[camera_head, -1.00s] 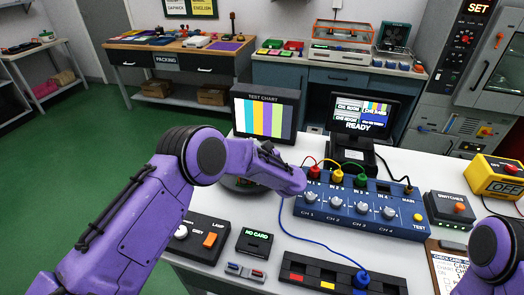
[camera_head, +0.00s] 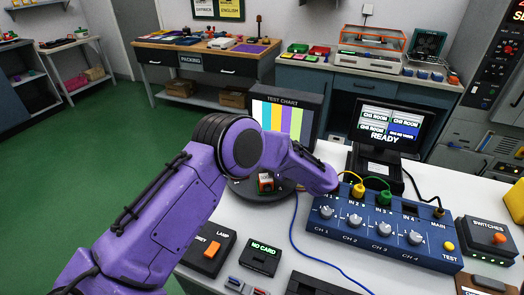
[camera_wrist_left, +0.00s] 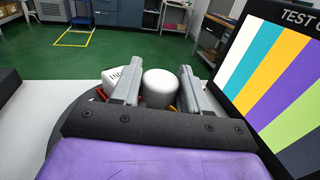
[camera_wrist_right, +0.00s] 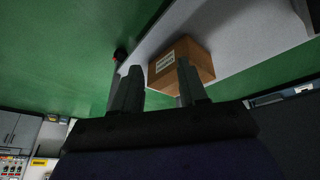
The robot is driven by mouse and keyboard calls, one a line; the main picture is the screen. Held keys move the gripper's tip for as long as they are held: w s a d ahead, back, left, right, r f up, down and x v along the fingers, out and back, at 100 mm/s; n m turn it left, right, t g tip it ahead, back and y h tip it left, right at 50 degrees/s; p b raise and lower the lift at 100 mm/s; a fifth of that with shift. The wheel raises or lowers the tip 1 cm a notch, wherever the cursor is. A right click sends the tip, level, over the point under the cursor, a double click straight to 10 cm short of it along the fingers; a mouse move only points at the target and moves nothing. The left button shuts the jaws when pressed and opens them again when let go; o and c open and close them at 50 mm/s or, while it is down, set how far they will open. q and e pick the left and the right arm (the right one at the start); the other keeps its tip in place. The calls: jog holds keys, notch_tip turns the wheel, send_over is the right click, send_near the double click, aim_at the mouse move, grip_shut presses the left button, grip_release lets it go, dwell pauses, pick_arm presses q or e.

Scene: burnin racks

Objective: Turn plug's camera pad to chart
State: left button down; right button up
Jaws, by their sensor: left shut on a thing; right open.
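My left arm spans the head view, and its gripper is hidden there behind my own purple links. In the left wrist view my left gripper (camera_wrist_left: 158,85) is shut on a white rounded cylinder (camera_wrist_left: 159,90), between its fingers. A white block with dark lettering (camera_wrist_left: 116,78) sits beside the left finger. The test chart (camera_head: 284,118) with coloured stripes stands behind the arm; it also shows close on the right in the left wrist view (camera_wrist_left: 275,75). An orange and white block (camera_head: 266,183) is on the dark round base (camera_head: 243,190). My right gripper (camera_wrist_right: 155,85) is open and empty.
The monitor (camera_head: 388,127) reads READY with several tiles. The blue channel box (camera_head: 380,232) with cables stands at the right. A lamp box (camera_head: 208,248) and a NO CARD box (camera_head: 263,255) lie in front. A cardboard box (camera_wrist_right: 182,65) shows beyond my right gripper.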

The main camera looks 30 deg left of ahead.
dwell(0.5)
pick_arm(q)
jog(key=c, duration=0.7)
grip_release()
notch_tip(320, 180, up, 3)
jog(key=shift+r+b, duration=0.1)
jog(key=shift+b, duration=0.2)
jog(key=s+d+r+b, duration=0.1)
jog(key=s+d+r, duration=0.1)
jog(key=s+r, duration=0.1)
jog(key=s+d+r+b, duration=0.1)
jog(key=s+d+r, duration=0.1)
jog(key=s, duration=0.3)
jog(key=s+d+r+b, duration=0.1)
jog(key=s+d+r, duration=0.1)
jog(key=s+r, duration=0.2)
jog(key=shift+s+d+r, duration=0.2)
jog(key=shift+d+r, duration=0.15)
